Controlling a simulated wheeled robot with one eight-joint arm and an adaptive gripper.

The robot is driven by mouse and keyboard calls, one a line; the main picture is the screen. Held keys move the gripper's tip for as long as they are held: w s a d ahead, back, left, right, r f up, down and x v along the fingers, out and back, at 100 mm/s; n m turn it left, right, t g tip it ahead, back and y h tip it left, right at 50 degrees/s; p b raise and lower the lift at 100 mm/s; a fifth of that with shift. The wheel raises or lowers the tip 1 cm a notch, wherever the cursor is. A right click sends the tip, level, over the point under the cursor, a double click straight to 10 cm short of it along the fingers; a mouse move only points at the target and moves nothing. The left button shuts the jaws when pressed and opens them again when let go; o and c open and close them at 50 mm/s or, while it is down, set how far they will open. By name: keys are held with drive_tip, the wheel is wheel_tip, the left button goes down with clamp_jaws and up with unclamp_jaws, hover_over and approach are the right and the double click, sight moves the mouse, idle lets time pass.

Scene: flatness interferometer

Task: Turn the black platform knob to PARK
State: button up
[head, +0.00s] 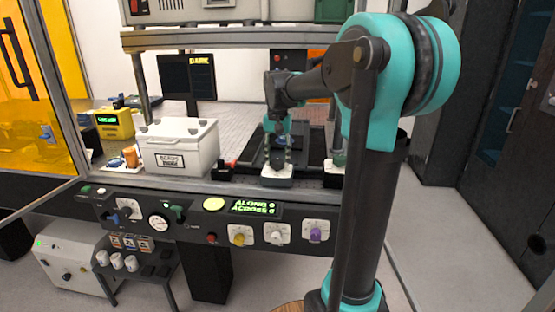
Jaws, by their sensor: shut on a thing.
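My gripper (279,157) points down at the bench's front edge, just above a white base plate (277,181). It is shut on a dark thing on that plate, which looks like the black platform knob. The fingers hide most of the knob, so I cannot read its pointer or any PARK mark. A dark monitor (187,77) at the back left shows a short yellow word that looks like PARK or DARK.
A white lidded box (181,147) stands left of my gripper. The front panel (128,208) carries a gauge, yellow, white and purple knobs, and a green-lettered display (254,207) reading ALONG and ACROSS. A yellow meter (114,123) stands at the far left.

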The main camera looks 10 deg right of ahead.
sight(277, 161)
drive_tip(key=shift+m, duration=1.1)
drive_tip(key=o, duration=1.1)
drive_tip(key=shift+o, duration=0.2)
wheel_tip(277, 161, up, 12)
